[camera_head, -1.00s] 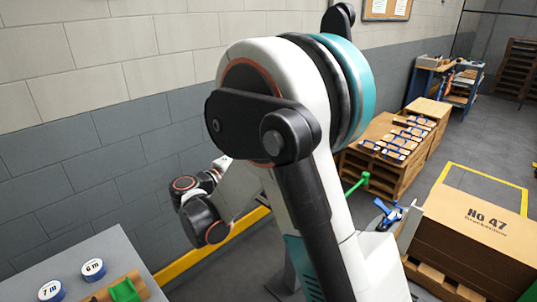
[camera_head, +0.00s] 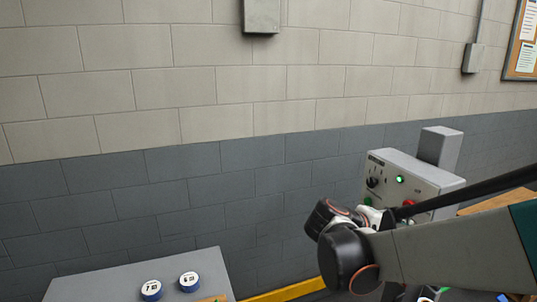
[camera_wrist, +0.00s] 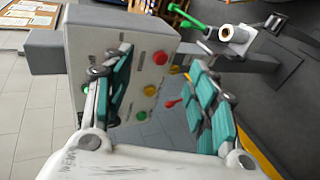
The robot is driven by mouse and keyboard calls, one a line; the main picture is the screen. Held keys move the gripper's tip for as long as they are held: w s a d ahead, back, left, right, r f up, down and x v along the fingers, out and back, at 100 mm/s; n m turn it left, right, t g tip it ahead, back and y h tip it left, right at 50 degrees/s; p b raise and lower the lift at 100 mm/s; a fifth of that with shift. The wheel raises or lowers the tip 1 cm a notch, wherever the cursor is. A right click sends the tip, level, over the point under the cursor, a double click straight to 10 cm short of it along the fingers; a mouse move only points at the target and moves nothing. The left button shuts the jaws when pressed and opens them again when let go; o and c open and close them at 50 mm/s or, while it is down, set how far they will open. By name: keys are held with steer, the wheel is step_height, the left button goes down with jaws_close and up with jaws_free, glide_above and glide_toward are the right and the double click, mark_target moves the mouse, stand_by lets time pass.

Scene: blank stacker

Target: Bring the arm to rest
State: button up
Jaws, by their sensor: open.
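My gripper (camera_wrist: 160,65) shows in the wrist view with its two teal-padded fingers spread apart and nothing between them. Beyond the fingers is a grey control box (camera_wrist: 88,38) with red, yellow and green buttons; the gap between fingers and box is hard to judge. In the head view my arm (camera_head: 440,250) reaches in from the lower right, its dark wrist joints in front of the same control box (camera_head: 425,182). The gripper fingers cannot be made out in the head view.
A grey table (camera_head: 105,285) at lower left carries two blue-rimmed rolls (camera_head: 151,290). A block wall (camera_head: 200,100) fills the back, with a yellow strip (camera_head: 285,292) at its foot.

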steer(key=s+a+f+m+y, duration=0.1)
steer(key=s+a+y, duration=0.2)
steer(key=s, duration=0.4)
steer(key=s+a+f+m+t+y, duration=0.1)
steer(key=s+a+m+y, duration=0.1)
steer(key=s+a+y, duration=0.2)
steer(key=s+a+f+m+y, duration=0.1)
steer(key=s+a+y, duration=0.3)
steer(key=s, duration=0.5)
steer(key=shift+s+a+f+m+t+y, duration=0.15)
steer(key=shift+s+f+m+t+y, duration=0.15)
steer(key=shift+m, duration=0.4)
